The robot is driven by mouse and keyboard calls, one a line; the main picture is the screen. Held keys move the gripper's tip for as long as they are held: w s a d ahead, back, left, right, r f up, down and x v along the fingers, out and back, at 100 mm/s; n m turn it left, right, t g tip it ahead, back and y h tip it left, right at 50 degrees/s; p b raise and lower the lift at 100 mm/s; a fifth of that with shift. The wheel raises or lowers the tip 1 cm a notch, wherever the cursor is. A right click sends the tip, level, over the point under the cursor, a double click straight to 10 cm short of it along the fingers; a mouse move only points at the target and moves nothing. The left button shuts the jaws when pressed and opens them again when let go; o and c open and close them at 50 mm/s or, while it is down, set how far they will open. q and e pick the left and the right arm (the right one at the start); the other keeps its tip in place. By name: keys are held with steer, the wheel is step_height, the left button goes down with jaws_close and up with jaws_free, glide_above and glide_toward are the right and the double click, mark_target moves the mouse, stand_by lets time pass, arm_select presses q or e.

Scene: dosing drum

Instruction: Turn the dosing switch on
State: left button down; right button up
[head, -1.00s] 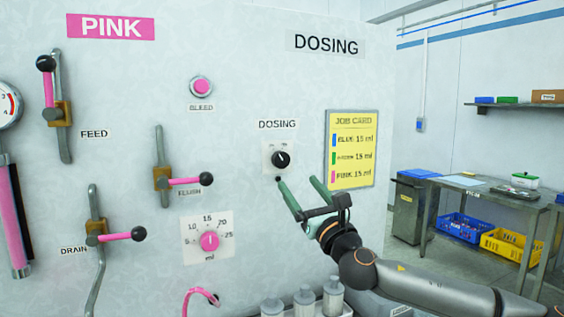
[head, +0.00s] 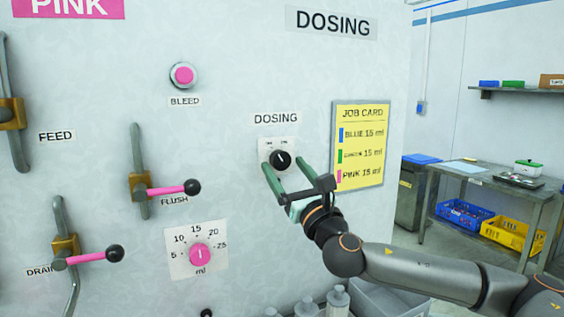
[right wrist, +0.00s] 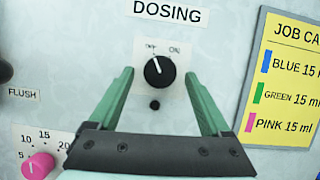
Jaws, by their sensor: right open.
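The dosing switch is a black round knob (head: 281,160) with a white pointer line, on a small white plate under the DOSING label (head: 276,119). In the right wrist view the knob (right wrist: 159,71) shows its pointer tilted up and left, toward the left mark; the right mark reads ON. My right gripper (head: 286,164) is open, its green fingers reaching toward the panel around the knob's lower part. In the right wrist view the fingertips (right wrist: 158,75) stand left and right of the knob, with gaps on both sides. My left gripper is not in view.
A yellow job card (head: 360,145) hangs right of the switch. The pink volume dial (head: 200,254) and the flush lever (head: 168,190) are to the left. White bottles (head: 336,298) stand below my right arm. A small black dot (right wrist: 155,105) sits under the knob.

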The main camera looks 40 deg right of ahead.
steer(key=shift+w+d+r, duration=0.1)
steer(key=shift+w+r, duration=0.05)
steer(key=shift+w, duration=0.1)
jaws_close()
stand_by(0.8)
